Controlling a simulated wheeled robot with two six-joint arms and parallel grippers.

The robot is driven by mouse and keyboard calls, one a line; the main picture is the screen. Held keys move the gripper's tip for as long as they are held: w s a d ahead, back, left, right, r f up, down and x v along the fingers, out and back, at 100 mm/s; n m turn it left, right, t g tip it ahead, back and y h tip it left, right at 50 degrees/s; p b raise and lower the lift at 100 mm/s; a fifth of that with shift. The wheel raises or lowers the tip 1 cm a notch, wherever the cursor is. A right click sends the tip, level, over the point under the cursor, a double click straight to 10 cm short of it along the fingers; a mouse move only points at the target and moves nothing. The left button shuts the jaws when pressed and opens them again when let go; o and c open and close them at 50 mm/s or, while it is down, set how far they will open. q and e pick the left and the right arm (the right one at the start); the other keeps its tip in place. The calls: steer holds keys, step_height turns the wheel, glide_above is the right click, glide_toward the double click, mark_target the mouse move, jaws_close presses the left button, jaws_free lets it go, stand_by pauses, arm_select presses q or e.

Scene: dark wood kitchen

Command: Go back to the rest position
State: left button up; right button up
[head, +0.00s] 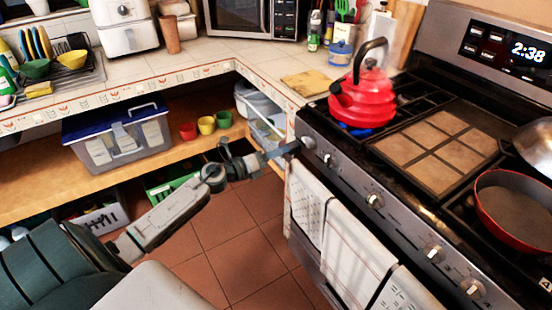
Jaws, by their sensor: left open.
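My left arm comes in from the lower left and reaches across the open floor. Its gripper (280,153) is near the stove's front left corner, close to the leftmost stove knob (308,143). The jaws are open and I see nothing held between them. I cannot tell whether a fingertip touches the knob. My right gripper is not in view.
The stove (335,165) stands at right with a red kettle (363,95) above blue at the burner, and a red pan (515,208). Towels (345,250) hang on its front. A shelf (40,180) under the counter holds a lidded bin (120,143) and small cups. Tiled floor (235,250) is clear.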

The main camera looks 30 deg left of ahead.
arm_select(q)
steer(key=shift+s+a, duration=0.2)
steer(key=shift+s, duration=0.1)
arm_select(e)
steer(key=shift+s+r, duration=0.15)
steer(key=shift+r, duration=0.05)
arm_select(q)
steer(key=shift+w+f, duration=0.1)
